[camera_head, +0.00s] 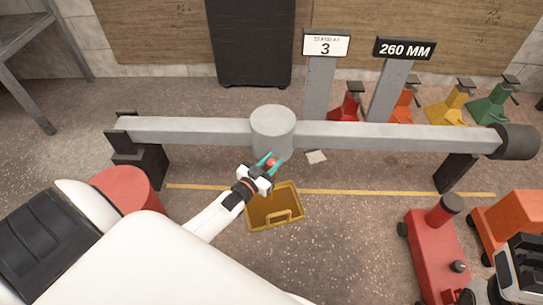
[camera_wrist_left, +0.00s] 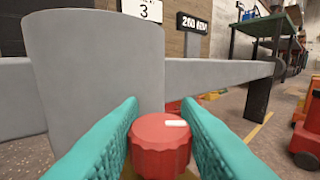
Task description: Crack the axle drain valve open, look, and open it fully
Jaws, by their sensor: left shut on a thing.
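The drain valve is a red ribbed knob (camera_wrist_left: 161,145) with a white mark on its top. It sits low at the front of the axle's round grey housing (camera_head: 272,130), which also fills the left of the left wrist view (camera_wrist_left: 92,75). My left gripper (camera_head: 269,162) has teal fingers, one on each side of the knob, and is shut on it. In the left wrist view the fingers flank the knob closely. A yellow-brown drain pan (camera_head: 300,222) with a handle stands on the floor below. I see no liquid. The fingers of my right gripper do not show.
The grey axle beam (camera_head: 370,136) rests on dark stands (camera_head: 455,172). Signs reading 3 (camera_head: 326,45) and 260 MM (camera_head: 405,48) stand behind it. Several coloured jack stands (camera_head: 450,103) are at the back right. A red floor machine (camera_head: 437,250) is at the front right.

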